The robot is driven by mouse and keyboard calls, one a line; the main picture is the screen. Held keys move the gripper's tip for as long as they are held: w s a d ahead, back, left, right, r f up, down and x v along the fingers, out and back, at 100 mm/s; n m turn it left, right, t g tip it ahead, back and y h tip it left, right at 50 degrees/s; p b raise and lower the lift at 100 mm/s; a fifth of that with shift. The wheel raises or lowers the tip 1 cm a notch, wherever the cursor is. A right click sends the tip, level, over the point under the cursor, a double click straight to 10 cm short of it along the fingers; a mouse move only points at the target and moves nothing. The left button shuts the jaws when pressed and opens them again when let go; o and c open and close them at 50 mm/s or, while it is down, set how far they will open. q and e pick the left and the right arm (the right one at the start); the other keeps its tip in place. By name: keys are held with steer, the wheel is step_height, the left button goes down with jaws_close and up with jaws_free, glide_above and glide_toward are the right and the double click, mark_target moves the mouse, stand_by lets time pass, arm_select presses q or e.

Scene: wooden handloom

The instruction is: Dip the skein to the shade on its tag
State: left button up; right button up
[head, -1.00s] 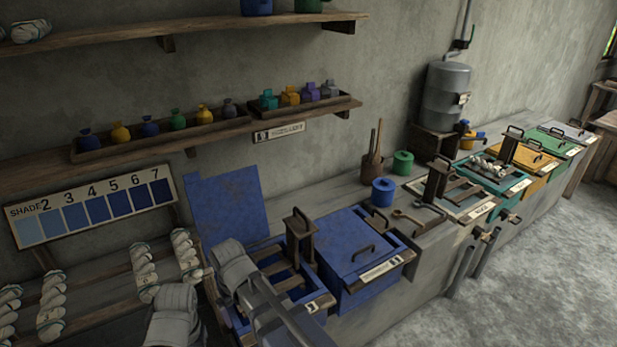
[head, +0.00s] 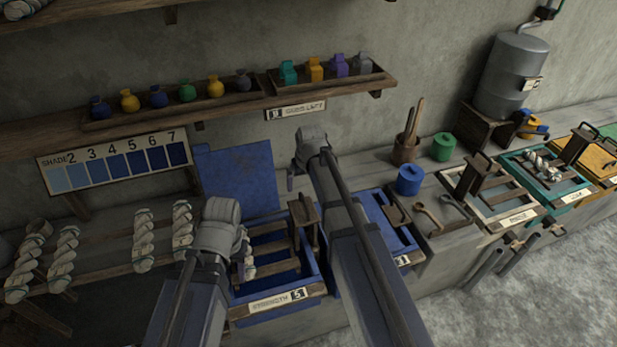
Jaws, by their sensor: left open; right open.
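The open blue vat (head: 316,285) has wooden bars across it and a front sign reading STRENGTH 5. A pale twisted skein (head: 249,270) shows at its left side, partly behind my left gripper; I cannot tell whether it rests on the bars or hangs. My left gripper (head: 218,222) is open beside this skein, its fingertips mostly hidden. My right gripper (head: 305,160) is open, up in front of the wall beside the raised blue lid (head: 238,178). The shade card (head: 115,162) shows blue swatches, light to dark, numbered up to 7. No skein tag is readable.
Several pale skeins (head: 143,240) hang on the left rack. A second blue vat (head: 396,222) is partly behind my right arm. Blue (head: 410,180) and green (head: 443,147) pots and a grey counter with spoons stand right. More vats line the right.

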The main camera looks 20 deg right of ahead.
mark_target(304, 201)
steer(key=shift+f, duration=0.1)
steer(key=shift+a+f, duration=0.1)
steer(key=shift+f, duration=0.05)
steer(key=b+x, duration=0.2)
steer(key=b, duration=0.1)
steer(key=s+b+x, duration=0.1)
steer(key=b+x, duration=0.2)
steer(key=s+b+x, duration=0.1)
steer(key=b+x, duration=0.2)
steer(key=shift+f, duration=0.45)
jaws_close()
stand_by(0.6)
